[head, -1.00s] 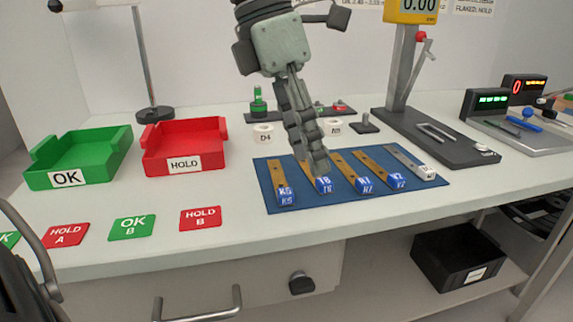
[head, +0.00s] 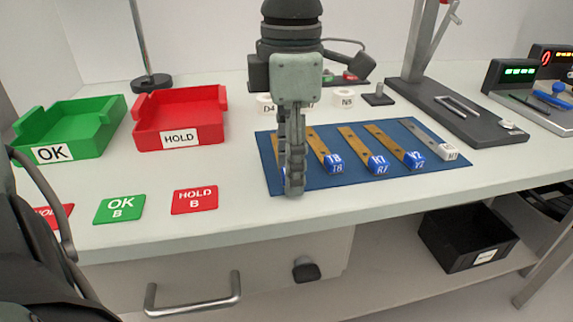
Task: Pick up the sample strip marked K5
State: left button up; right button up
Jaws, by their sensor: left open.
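The leftmost sample strip (head: 284,171) lies on the blue mat (head: 400,176). Its blue end tag, which looks like K5 in the earlier view, is now mostly hidden behind my left gripper (head: 294,188). My left gripper points straight down over this strip, its fingers seen nearly edge-on, open. I cannot tell whether the fingers touch the strip or the mat. My right gripper is not in view.
To the right lie brass strips tagged T8 (head: 333,163), one like R7 (head: 377,163) and V2 (head: 413,158), then a grey strip (head: 430,139). A green OK tray (head: 70,127) and red HOLD tray (head: 180,118) stand left.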

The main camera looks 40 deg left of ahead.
pick_arm(q)
grip_shut()
dwell(0.3)
